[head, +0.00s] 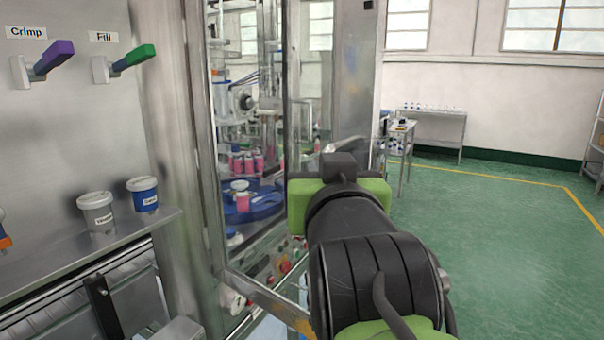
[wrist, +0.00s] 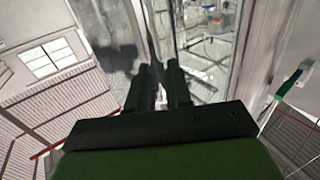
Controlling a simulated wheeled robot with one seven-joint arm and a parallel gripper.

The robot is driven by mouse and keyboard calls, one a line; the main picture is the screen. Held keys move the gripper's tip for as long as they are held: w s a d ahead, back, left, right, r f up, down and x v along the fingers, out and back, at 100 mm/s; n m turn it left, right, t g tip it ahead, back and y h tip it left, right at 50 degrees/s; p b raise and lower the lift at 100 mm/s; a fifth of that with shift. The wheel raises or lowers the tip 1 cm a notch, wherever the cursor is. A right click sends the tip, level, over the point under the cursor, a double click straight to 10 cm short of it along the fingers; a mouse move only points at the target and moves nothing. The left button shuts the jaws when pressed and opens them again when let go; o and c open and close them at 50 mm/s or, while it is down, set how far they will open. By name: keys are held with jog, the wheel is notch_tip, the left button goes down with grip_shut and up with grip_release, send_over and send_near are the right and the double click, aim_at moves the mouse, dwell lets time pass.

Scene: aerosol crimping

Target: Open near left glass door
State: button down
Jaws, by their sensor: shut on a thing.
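The near left glass door (head: 216,150) is a tall clear pane in a metal frame, left of centre in the head view. Its bottom rail (head: 270,303) slants toward me and to the right, so the door looks swung out at an angle. My gripper (wrist: 159,75) is shut on the door's metal edge or handle; which of these cannot be told. In the head view my green and black wrist covers the fingers and the grasped part.
Left of the door is a steel panel with a purple Crimp lever (head: 50,60) and a green Fill lever (head: 133,58). Two labelled cups (head: 97,213) stand on a shelf below. Pink cans (head: 242,162) on a blue turntable show through the glass. Green floor (head: 500,230) is free at right.

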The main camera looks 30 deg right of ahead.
jog(key=shift+a, duration=0.45)
jog(key=c, duration=1.4)
grip_release()
jog(key=shift+o, duration=0.9)
jog(key=shift+w, duration=0.15)
jog(key=v, duration=0.7)
jog(key=shift+s, duration=0.25)
jog(key=shift+a+f, duration=0.1)
